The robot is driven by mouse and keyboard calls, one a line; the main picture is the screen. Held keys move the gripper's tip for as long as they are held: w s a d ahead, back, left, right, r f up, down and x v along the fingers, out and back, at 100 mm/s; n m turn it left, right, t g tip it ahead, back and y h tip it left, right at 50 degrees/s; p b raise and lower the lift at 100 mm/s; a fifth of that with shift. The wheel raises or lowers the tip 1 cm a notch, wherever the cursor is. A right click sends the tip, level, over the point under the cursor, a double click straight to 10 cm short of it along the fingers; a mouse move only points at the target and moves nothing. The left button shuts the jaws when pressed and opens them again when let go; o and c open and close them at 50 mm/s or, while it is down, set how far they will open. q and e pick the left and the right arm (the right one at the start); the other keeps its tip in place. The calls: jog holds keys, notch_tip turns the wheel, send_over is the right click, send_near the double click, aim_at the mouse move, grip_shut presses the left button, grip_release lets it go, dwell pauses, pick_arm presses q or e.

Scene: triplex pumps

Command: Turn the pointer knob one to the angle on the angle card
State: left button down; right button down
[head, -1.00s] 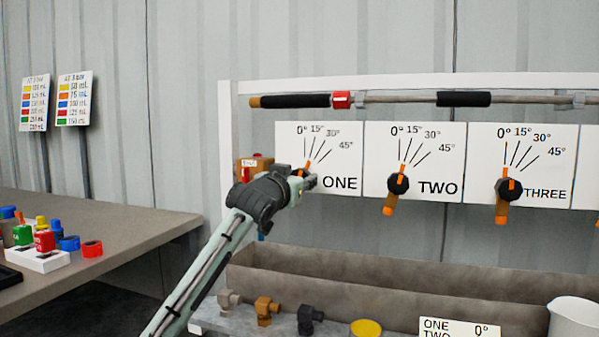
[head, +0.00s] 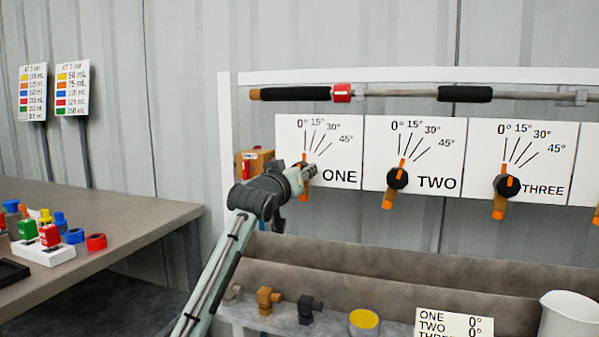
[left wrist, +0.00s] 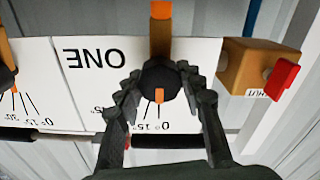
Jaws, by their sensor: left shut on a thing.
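Pointer knob one is a black knob (left wrist: 160,78) with an orange pointer and an orange bar, on the white panel marked ONE (head: 340,177). My left gripper (left wrist: 160,88) is shut on this knob, one finger on each side. In the head view the gripper (head: 308,172) hides most of the knob. The orange pointer tip shows just above it, near the foot of the 0° line. In the left wrist view the pointer also lies close to the 0° line. The angle card (head: 454,323) at the bottom reads ONE 0° and TWO 0°; its lower part is cut off. My right gripper is out of view.
Knob two (head: 398,179) and knob three (head: 507,187) are to the right. A brown box with a red part (left wrist: 257,68) is close beside panel ONE. A rail runs above the panels. A trough (head: 400,262), fittings and a white jug (head: 568,314) are below.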

pick_arm(q)
jog(key=c, duration=1)
grip_release()
jog(key=shift+o, duration=0.2)
jog(key=v, duration=1.2)
